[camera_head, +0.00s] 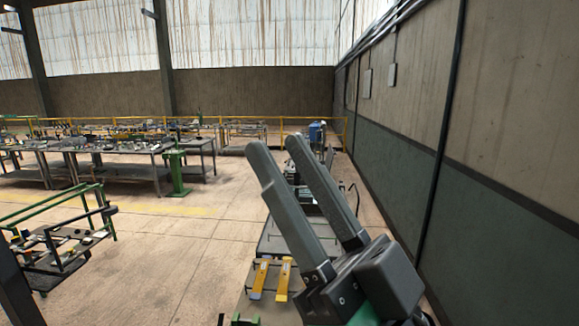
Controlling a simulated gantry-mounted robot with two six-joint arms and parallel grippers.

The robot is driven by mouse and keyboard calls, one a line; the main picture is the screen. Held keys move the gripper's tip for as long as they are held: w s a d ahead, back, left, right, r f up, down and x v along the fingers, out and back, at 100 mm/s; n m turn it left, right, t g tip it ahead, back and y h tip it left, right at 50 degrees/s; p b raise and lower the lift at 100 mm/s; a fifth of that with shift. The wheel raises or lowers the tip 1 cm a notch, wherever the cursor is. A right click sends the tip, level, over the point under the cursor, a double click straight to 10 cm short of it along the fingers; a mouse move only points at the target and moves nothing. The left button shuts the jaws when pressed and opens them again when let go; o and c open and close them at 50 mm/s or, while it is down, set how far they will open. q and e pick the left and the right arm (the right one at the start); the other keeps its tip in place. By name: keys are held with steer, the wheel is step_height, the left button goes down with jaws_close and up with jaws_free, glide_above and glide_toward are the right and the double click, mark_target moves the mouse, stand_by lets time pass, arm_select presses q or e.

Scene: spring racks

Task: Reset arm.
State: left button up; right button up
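My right gripper (276,146) is raised in the middle of the view, close to the camera. Its two long grey fingers point up and to the left. A clear gap runs between them, and nothing is held there. The dark gripper body is at the lower right, near the wall side. My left gripper is not in view.
A grey bench (272,237) with two yellow-orange parts (284,278) on its lower portion stands behind and below the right gripper. A green-framed cart (62,250) is at left. Cluttered tables (100,150) stand farther back. A wall (500,215) closes the right side. The middle floor is clear.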

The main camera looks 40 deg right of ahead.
steer(key=shift+r, duration=0.1)
step_height(320, 180, up, 9)
steer(key=p, duration=0.9)
steer(key=shift+f, duration=0.2)
steer(key=shift+w, duration=0.1)
